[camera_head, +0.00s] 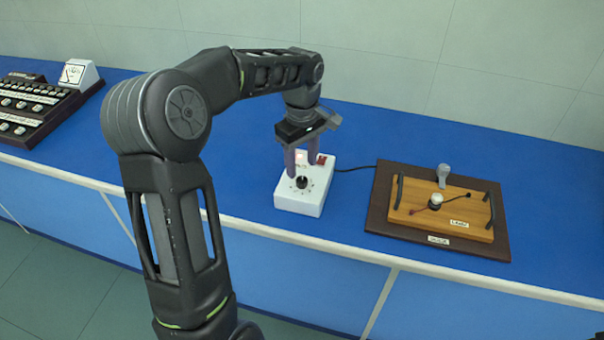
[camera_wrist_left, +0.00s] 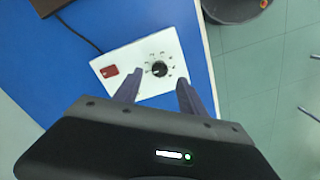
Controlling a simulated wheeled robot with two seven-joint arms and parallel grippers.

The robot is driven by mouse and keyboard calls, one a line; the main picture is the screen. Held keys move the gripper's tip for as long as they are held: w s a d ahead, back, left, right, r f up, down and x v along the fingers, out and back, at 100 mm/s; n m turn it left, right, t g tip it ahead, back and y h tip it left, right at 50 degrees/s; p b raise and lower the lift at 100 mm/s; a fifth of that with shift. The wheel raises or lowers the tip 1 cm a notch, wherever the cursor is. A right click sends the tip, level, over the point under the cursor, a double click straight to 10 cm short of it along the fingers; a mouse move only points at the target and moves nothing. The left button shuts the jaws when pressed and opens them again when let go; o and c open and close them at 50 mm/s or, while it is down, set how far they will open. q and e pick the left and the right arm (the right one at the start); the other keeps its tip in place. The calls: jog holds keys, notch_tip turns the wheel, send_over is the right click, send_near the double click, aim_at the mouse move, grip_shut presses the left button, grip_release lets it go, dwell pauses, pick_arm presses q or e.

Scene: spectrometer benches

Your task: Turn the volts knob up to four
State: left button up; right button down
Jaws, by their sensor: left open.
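The volts knob (camera_head: 302,182) is a small black dial on top of a white box (camera_head: 314,201) on the blue bench. In the left wrist view the knob (camera_wrist_left: 159,69) sits amid a ring of small marks too blurred to read. My left gripper (camera_head: 303,171) points down over the back of the box, its fingers just behind the knob in the head view. In the left wrist view the left gripper (camera_wrist_left: 157,92) is open, with nothing between its fingers and the knob beyond the tips.
A red switch (camera_wrist_left: 110,71) is on the box beside the knob. A wooden board (camera_head: 440,214) with handles and a bulb lies on a dark base to the right. A black panel (camera_head: 38,107) is at the far left. The bench front is clear.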

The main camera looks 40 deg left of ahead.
aim_at(302, 179)
pick_arm(q)
notch_tip(302, 179, down, 5)
jog(key=shift+p, duration=0.35)
grip_shut()
dwell(0.4)
